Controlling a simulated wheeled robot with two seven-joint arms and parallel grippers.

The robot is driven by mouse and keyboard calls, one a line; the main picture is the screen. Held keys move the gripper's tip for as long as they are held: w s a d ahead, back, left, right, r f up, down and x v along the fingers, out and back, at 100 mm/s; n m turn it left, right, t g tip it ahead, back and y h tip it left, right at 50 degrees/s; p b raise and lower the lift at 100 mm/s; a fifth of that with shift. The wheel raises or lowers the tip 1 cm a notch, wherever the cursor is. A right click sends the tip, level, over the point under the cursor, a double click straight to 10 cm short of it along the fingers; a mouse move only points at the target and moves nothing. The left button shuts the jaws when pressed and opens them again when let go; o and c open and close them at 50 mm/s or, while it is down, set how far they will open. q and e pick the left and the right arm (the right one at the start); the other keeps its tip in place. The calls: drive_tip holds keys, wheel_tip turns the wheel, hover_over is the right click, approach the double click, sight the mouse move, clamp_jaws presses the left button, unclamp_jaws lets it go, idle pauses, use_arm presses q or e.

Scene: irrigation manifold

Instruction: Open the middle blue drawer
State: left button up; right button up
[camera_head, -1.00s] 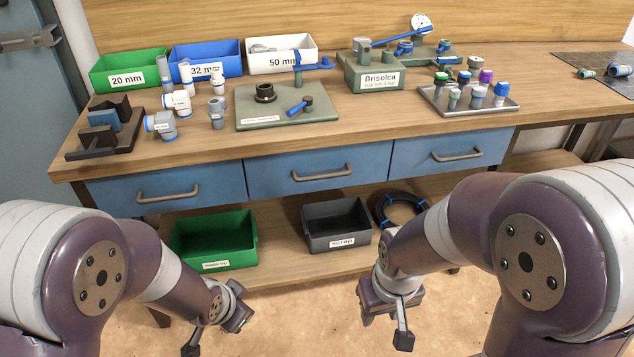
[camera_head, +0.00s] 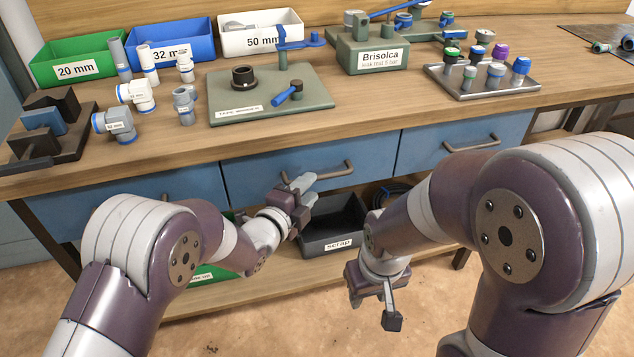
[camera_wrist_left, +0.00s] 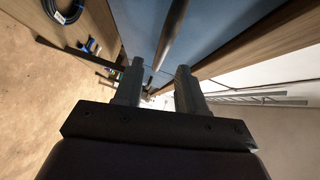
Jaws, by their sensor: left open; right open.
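The middle blue drawer (camera_head: 372,158) is in the front of the workbench and looks closed. Its grey bar handle (camera_head: 330,172) runs across its front. My left gripper (camera_head: 306,186) is open in front of this drawer, just below and beside the handle. In the left wrist view the drawer's blue front (camera_wrist_left: 215,30) fills the top, and the handle bar (camera_wrist_left: 172,32) shows ahead of the two open fingers (camera_wrist_left: 160,88). I cannot tell whether the fingers touch the handle. My right gripper (camera_head: 376,302) is open and empty, lower and to the right, away from the drawers.
The right blue drawer (camera_head: 460,145) and left blue drawer (camera_head: 120,195) flank the middle one. A dark scrap bin (camera_head: 338,244) stands on the lower shelf below my left gripper. Fittings, bins and a green board (camera_head: 310,92) cover the bench top.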

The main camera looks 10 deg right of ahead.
sight(319, 179)
use_arm(q)
drive_tip(key=shift+x, duration=2.35)
use_arm(e)
drive_tip(key=shift+f, duration=0.45)
use_arm(q)
clamp_jaws()
drive_tip(key=shift+b, duration=0.3)
